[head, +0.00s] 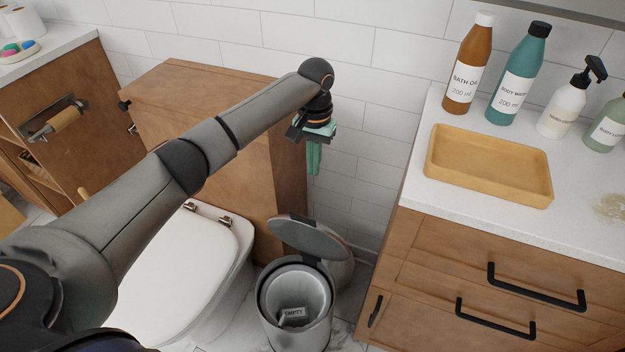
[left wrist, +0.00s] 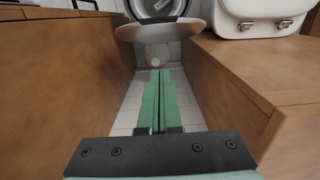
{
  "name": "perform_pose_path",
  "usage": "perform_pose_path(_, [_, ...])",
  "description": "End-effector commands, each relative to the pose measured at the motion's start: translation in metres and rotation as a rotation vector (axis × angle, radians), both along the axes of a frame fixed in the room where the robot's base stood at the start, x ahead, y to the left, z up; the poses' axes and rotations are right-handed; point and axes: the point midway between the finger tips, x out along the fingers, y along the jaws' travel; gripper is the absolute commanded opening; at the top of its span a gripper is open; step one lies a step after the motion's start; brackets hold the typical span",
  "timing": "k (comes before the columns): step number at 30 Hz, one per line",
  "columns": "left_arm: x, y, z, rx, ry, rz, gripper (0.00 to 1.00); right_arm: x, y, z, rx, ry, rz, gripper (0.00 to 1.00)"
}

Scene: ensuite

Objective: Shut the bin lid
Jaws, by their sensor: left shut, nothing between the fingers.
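The bin (head: 295,330) stands on the floor between the toilet and the drawer cabinet. Its round grey lid (head: 308,238) is raised and leans back, so the bin's mouth is open. In the left wrist view the shut fingers (left wrist: 160,74) point toward the lid (left wrist: 158,31), with the bin's mouth (left wrist: 158,9) at the top edge. My right gripper is not in view.
A white toilet (head: 182,265) is left of the bin, with a wooden cabinet (head: 205,95) behind it. The drawer cabinet (head: 480,270) is on the right, its counter holding a wooden tray (head: 490,188) and several bottles. A narrow gap lies between the cabinets.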

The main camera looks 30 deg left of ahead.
Motion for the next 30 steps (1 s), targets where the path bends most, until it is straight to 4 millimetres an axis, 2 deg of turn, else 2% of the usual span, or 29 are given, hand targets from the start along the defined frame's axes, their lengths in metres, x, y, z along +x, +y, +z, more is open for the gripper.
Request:
perform_pose_path(6, [-0.003, 0.0, -0.044, 0.002, 0.004, 0.0, 0.0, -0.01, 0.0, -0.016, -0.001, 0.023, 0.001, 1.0])
perform_pose_path(14, [-0.005, 0.0, -0.102, 0.001, 0.003, -0.001, 0.0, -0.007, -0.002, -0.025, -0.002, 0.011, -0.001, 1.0])
perform_pose_path(16, [-0.013, 0.0, -0.095, 0.001, -0.002, -0.003, 0.0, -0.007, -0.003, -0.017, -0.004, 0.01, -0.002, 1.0])
perform_pose_path(22, [-0.031, -0.001, -0.099, 0.0, -0.001, -0.003, 0.0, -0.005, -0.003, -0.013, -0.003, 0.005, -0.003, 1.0])
perform_pose_path(30, [-0.043, -0.002, -0.102, 0.0, -0.001, -0.003, 0.0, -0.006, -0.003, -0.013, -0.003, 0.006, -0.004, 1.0])
